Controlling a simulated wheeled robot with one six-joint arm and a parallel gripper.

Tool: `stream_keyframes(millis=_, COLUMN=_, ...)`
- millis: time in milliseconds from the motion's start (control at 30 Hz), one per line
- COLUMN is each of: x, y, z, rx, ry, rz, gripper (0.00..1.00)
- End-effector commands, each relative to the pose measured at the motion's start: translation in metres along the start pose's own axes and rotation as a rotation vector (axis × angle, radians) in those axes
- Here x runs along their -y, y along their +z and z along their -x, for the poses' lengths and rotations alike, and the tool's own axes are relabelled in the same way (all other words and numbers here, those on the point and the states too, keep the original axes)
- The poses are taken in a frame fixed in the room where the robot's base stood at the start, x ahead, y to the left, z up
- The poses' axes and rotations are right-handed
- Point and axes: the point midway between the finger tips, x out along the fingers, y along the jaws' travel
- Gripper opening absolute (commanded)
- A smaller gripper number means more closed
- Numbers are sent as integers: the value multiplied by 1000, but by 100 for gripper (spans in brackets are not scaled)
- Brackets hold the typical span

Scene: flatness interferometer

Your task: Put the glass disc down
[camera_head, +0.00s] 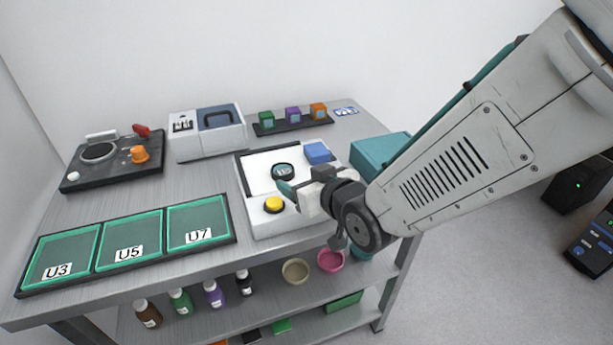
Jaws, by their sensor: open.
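A small round dark-rimmed piece with a pale, glassy middle (283,171) sits on the white instrument (255,223) with a dark-framed top. It may be the glass disc or a round seat on the instrument; I cannot tell which. My gripper (286,188) is open just in front of it, low over the instrument, with a teal finger showing. My wrist hides part of the instrument's right side. I see no disc clearly between the fingers. Three green-lined trays stand at the table's front left, labelled U3 (62,258), U5 (130,243) and U7 (198,224); they look empty.
The instrument carries a yellow button (274,204) and a blue block (317,152). Behind are a dark device with an orange knob (139,154), a blue-lidded white box (207,132) and a rack of coloured cubes (292,124). A teal box (375,152) stands right. Bare table lies left of the instrument.

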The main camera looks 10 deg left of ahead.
Motion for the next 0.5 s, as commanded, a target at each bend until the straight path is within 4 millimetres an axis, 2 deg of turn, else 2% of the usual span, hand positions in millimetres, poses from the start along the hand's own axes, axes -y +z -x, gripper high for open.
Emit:
stream_keyframes(millis=200, x=-6, y=-2, z=19, rx=1, ry=-1, rz=0, gripper=71)
stream_keyframes(millis=500, x=-18, y=-2, z=24, rx=1, ry=14, rz=-5, gripper=71)
